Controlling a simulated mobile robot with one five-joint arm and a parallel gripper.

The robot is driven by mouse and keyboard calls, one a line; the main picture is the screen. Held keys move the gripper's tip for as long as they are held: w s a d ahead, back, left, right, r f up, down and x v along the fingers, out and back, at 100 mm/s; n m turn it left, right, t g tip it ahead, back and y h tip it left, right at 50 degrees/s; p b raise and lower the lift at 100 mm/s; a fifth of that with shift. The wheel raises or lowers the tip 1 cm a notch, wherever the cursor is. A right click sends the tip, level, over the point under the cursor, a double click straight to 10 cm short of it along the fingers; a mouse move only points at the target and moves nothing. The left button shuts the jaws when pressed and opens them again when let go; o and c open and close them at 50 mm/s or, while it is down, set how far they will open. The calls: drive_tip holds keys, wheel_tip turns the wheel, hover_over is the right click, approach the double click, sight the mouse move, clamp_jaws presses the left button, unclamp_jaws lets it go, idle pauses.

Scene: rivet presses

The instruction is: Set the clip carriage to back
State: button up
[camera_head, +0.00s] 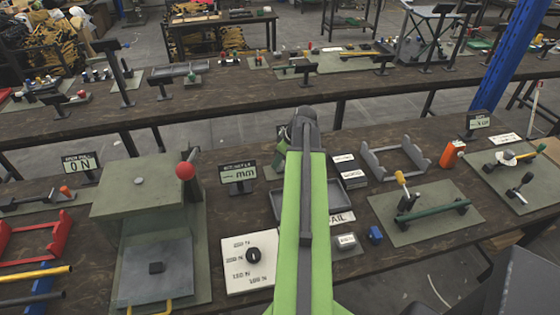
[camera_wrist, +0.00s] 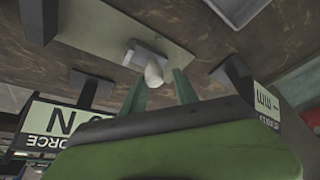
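In the wrist view, a small dark grey block (camera_wrist: 143,55) with a pale rounded knob (camera_wrist: 154,74) sits on a grey-green plate (camera_wrist: 112,28); this looks like the clip carriage, though I cannot be sure. My gripper (camera_wrist: 159,80) has its two green fingers spread apart, with the knob showing between the tips, nearer the left finger. I cannot tell whether either finger touches it. In the head view, my green arm reaches forward over the bench and hides the gripper tips and most of that fixture.
In the head view, a press with a red ball knob (camera_head: 185,171) and a display reading mm (camera_head: 238,174) stand left of my arm. A grey cradle (camera_head: 396,160) and a green plate with a yellow-handled lever (camera_head: 402,180) are at right. A display reading N (camera_wrist: 58,122) is close in the wrist view.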

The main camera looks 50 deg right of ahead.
drive_tip(key=shift+o, duration=1.2)
drive_tip(key=shift+a, duration=0.1)
drive_tip(key=shift+o, duration=0.2)
drive_tip(key=shift+s+d, duration=0.15)
drive_tip(key=shift+d, duration=0.1)
drive_tip(key=a+p+v, duration=0.1)
drive_tip(key=p+v, duration=1.5)
drive_tip(key=v, duration=0.1)
drive_tip(key=shift+d+r, duration=0.2)
drive_tip(key=shift+d, duration=0.15)
